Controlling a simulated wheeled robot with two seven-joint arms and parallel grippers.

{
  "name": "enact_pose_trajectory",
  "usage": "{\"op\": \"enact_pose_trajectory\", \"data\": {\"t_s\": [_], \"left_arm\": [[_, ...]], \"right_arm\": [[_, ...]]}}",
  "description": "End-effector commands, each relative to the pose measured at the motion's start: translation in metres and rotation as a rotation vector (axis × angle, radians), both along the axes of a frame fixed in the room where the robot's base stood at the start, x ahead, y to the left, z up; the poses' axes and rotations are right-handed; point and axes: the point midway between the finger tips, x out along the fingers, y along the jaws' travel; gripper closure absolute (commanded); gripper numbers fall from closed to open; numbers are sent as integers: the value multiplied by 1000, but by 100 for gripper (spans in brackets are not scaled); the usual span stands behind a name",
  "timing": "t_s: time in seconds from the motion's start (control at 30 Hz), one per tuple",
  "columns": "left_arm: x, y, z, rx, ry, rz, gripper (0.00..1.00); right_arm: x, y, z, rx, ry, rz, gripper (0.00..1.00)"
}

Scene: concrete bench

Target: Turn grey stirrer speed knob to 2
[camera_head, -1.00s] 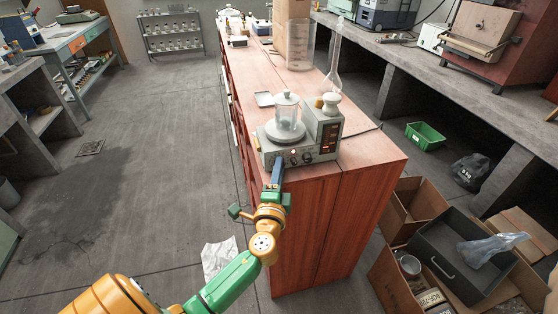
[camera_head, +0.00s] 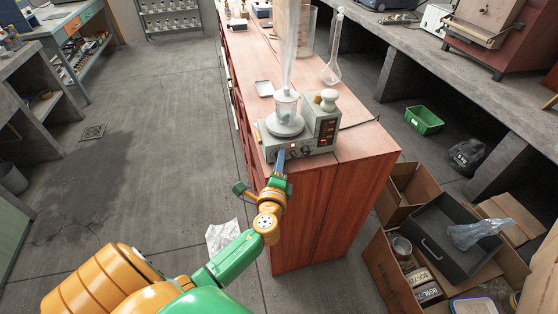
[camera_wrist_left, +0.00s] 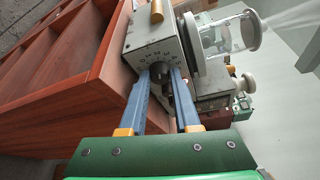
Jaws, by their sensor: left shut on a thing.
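The stirrer hotplate (camera_head: 318,133), a light grey box with a round top plate, stands at the near end of the red-brown bench. A lidded glass beaker (camera_head: 286,104) sits on its plate, with a white plume rising from it. My left gripper (camera_head: 280,160) reaches the front panel from below. In the left wrist view, its two blue fingers (camera_wrist_left: 161,72) are shut on a knob (camera_wrist_left: 160,66) on that panel. Dark dial marks surround the knob, but its pointer and setting are hard to read. My right gripper is not in view.
A white-topped stopper-like object (camera_head: 328,99) stands on the hotplate's right part. Cardboard boxes (camera_head: 405,192) are on the floor right of the bench. The floor on the left is mostly clear.

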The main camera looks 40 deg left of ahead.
Motion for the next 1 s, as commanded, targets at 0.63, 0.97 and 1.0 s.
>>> {"op": "enact_pose_trajectory", "data": {"t_s": [0.63, 0.97, 1.0], "left_arm": [[-9, -6, -1, -3, 0, -2, 57], [-60, -32, 5, -3, 1, 0, 57], [-62, -33, 6, -2, 1, 0, 57]], "right_arm": [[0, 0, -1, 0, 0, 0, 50], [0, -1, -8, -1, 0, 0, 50], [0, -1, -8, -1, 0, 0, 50]]}}
